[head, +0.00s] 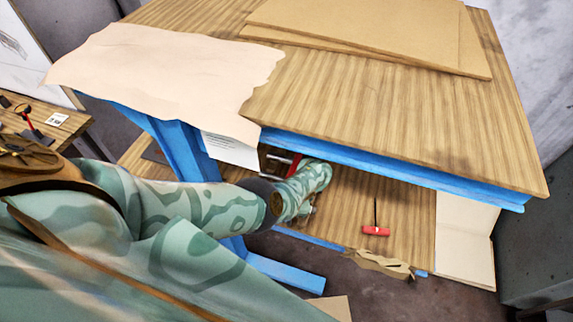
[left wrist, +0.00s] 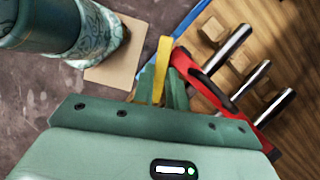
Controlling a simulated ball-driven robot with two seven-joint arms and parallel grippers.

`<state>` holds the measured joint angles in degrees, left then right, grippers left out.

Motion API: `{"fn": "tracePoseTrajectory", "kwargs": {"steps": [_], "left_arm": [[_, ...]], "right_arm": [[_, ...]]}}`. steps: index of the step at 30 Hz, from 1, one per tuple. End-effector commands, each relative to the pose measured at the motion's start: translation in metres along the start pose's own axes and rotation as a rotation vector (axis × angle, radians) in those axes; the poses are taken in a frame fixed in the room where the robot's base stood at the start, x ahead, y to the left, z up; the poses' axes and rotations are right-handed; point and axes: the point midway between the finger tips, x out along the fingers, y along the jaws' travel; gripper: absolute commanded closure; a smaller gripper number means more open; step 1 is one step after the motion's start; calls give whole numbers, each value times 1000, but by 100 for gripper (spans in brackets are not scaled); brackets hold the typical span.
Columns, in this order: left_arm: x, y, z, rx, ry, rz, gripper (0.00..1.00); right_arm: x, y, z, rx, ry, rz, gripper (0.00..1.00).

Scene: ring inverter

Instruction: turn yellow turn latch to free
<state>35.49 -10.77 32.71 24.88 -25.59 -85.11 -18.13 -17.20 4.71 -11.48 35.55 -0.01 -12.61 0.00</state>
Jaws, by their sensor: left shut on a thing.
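The yellow turn latch (left wrist: 164,52) shows in the left wrist view as a narrow upright strip at the edge of a red frame (left wrist: 190,70). My left gripper (left wrist: 162,82) is shut on the latch, with its green fingers on both sides. Several metal rods (left wrist: 235,42) stand out beside the red frame. In the head view my left arm reaches under the table top to the shelf; a bit of the red device (head: 296,163) shows behind it. The latch and left fingertips are hidden there. My right gripper is not in view.
The blue-edged table top (head: 400,120) overhangs the lower shelf (head: 350,205). A red-handled tool (head: 376,231) and a crumpled brown piece (head: 380,264) lie on the shelf, right of my arm. A pale board (head: 465,245) stands at right. Blue table legs (head: 180,145) are close to my arm.

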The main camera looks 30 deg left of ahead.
Motion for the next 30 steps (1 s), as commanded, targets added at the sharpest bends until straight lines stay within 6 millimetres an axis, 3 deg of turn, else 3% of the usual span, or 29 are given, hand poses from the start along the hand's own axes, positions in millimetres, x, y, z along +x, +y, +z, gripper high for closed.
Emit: {"fn": "tracePoseTrajectory", "kwargs": {"steps": [30], "left_arm": [[0,9,-1,-839,-7,347,100]], "right_arm": [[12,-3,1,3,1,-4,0]]}}
